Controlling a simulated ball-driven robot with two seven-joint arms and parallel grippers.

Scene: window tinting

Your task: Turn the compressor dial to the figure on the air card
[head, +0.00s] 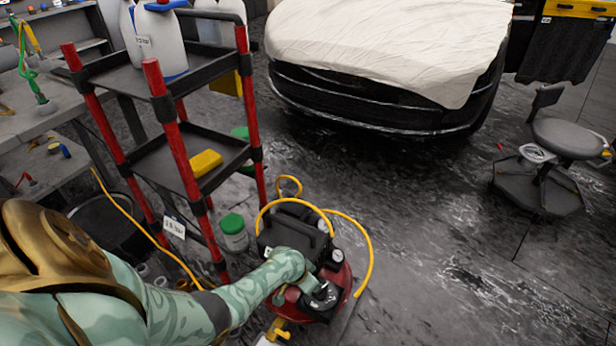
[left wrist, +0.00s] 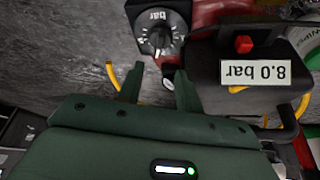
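The red compressor (head: 340,296) stands on the floor by the cart. Its round black dial (left wrist: 160,32), marked "bar" with a white scale, faces the left wrist camera; I cannot read its setting. My left gripper (left wrist: 159,72) is open, its two fingers apart and empty, with the tips just short of the dial. In the head view the left gripper (head: 318,294) is over the compressor's front. A white card reading "8.0 bar" (left wrist: 256,72) is upside down on the compressor's black housing. Another white card (head: 174,227) hangs on the cart; its figure is too small to read surely. My right gripper is not in view.
A red-posted cart (head: 180,140) with bottles (head: 160,40) and a yellow block (head: 205,163) stands left of the compressor. A yellow hose (head: 368,255) loops around it. A green-lidded jar (head: 233,232) is close by. Open floor (head: 450,260) lies right, before a stool (head: 566,138) and covered car (head: 385,45).

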